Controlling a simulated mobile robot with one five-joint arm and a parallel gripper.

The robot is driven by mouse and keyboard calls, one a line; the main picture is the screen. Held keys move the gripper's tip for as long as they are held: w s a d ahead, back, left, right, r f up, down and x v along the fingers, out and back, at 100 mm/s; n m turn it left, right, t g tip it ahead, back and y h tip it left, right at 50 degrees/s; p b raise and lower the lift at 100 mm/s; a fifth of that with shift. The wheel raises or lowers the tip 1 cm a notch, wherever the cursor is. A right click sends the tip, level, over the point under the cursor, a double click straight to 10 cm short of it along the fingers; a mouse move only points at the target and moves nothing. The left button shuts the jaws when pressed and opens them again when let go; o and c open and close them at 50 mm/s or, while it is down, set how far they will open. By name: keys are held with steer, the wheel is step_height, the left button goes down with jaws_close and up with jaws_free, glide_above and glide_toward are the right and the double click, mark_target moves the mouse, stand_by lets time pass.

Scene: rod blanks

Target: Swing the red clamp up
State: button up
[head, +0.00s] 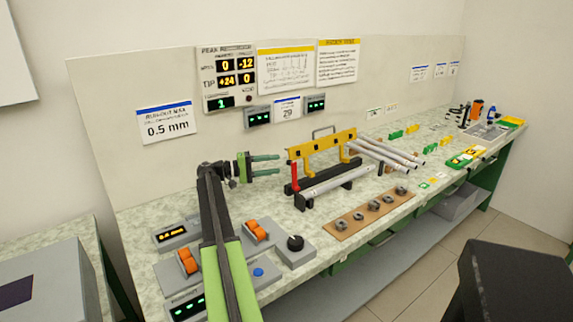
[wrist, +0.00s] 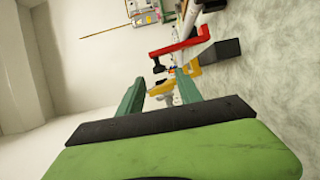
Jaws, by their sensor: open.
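The red clamp (head: 294,176) is a slim red lever at the left end of a black fixture. In the head view it stands roughly upright, beside the near end of the yellow rack. In the wrist view the red clamp (wrist: 184,44) lies across the upper middle, beyond the fingertips, with its bent end at the right. My gripper (head: 279,164) is just left of the clamp, with green fingers pointing at it. In the wrist view my gripper (wrist: 160,88) is open, with nothing held between the fingers. The head view does not show whether they touch the clamp.
A yellow rack (head: 318,150) stands behind a silver rod (head: 338,184) on the black fixture. Several rods (head: 385,152) lie to its right. A brown strip with round parts (head: 345,224) lies in front. Control boxes with orange switches (head: 188,260) sit near my arm.

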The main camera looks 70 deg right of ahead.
steer(key=v, duration=1)
steer(key=shift+w+a, duration=0.25)
steer(key=shift+w, duration=0.1)
